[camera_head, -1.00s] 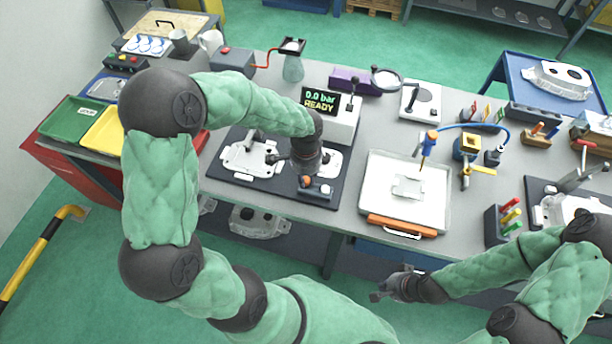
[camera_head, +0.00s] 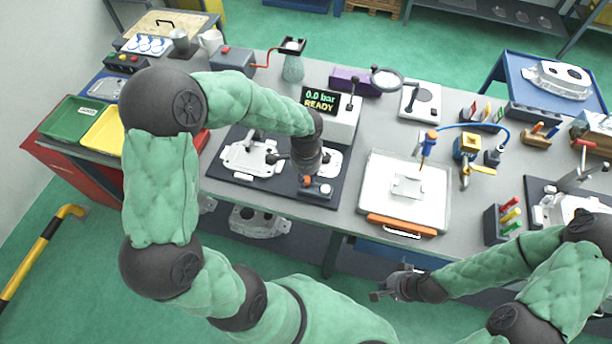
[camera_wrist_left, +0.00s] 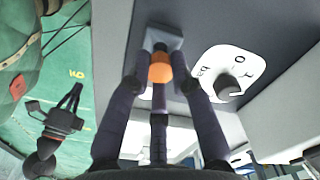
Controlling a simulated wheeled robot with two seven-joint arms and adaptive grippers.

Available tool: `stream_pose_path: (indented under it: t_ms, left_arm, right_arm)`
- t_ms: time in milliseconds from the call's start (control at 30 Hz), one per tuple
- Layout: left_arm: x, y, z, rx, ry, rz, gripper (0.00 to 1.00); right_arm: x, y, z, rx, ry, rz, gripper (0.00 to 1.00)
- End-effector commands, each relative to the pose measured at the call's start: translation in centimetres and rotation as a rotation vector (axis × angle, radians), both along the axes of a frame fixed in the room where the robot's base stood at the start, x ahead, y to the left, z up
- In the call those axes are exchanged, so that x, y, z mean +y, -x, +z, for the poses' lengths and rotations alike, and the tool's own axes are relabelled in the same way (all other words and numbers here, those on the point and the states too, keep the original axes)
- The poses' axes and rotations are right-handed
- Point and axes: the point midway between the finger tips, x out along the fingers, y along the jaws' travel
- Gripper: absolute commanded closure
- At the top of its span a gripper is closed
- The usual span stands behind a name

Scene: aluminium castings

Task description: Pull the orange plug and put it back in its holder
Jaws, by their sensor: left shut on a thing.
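The orange plug (camera_wrist_left: 160,68) shows between the fingertips of my left gripper (camera_wrist_left: 160,82) in the left wrist view. The fingers are shut on it from both sides. Its far end is at a grey block (camera_wrist_left: 163,38); I cannot tell how far it sits in it. In the head view the plug (camera_head: 307,181) is a small orange spot under my left gripper (camera_head: 306,172), beside the small grey block (camera_head: 321,188) at the front of the dark fixture plate. My right gripper (camera_head: 386,290) hangs in front of the table, empty, its fingers apart. I cannot pick out the plug's holder for certain.
The dark fixture plate (camera_head: 225,172) carries pale castings (camera_head: 248,158). A display (camera_head: 320,97) behind reads 0.0 bar READY. A white tray (camera_head: 380,210) with an orange handle stands to the right. A rack with coloured handles (camera_head: 492,226) is further right.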

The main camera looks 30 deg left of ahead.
Motion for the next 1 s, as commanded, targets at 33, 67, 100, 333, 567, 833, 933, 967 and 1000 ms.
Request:
stream_pose_path:
  t_ms: [33, 67, 100, 333, 567, 833, 933, 967, 1000]
  left_arm:
    - [0.01, -0.01, 0.01, 0.0, 0.0, 0.0, 0.89]
    - [0.01, -0.01, 0.0, 0.0, 0.0, 0.0, 0.89]
    - [0.01, -0.01, 0.0, 0.0, 0.0, 0.0, 0.89]
    - [0.01, -0.01, 0.0, 0.0, 0.0, 0.0, 0.89]
    - [0.01, -0.01, 0.0, 0.0, 0.0, 0.0, 0.89]
    - [0.0, 0.01, -0.28, 0.0, 0.0, 0.0, 0.89]
    - [0.01, 0.0, -0.51, 0.0, 0.0, 0.0, 0.89]
    - [0.01, 0.0, -0.58, 0.0, 0.0, 0.0, 0.89]
    - [0.01, 0.0, -0.66, 0.0, 0.0, 0.0, 0.89]
  right_arm:
    - [0.0, 0.0, 0.01, 0.0, 0.0, 0.0, 1.0]
    - [0.0, 0.0, 0.01, 0.0, 0.0, 0.0, 1.0]
    - [0.0, 0.0, 0.0, 0.0, 0.0, 0.0, 1.0]
    - [0.0, 0.0, 0.0, 0.0, 0.0, 0.0, 1.0]
    - [0.0, 0.0, 0.06, 0.0, 0.0, 0.0, 1.0]
    - [0.0, 0.0, -0.16, 0.0, 0.0, 0.0, 1.0]
    - [0.0, 0.0, -0.34, 0.0, 0.0, 0.0, 1.0]
    - [0.0, 0.0, -0.39, 0.0, 0.0, 0.0, 1.0]
    - [0.0, 0.0, -0.46, 0.0, 0.0, 0.0, 1.0]
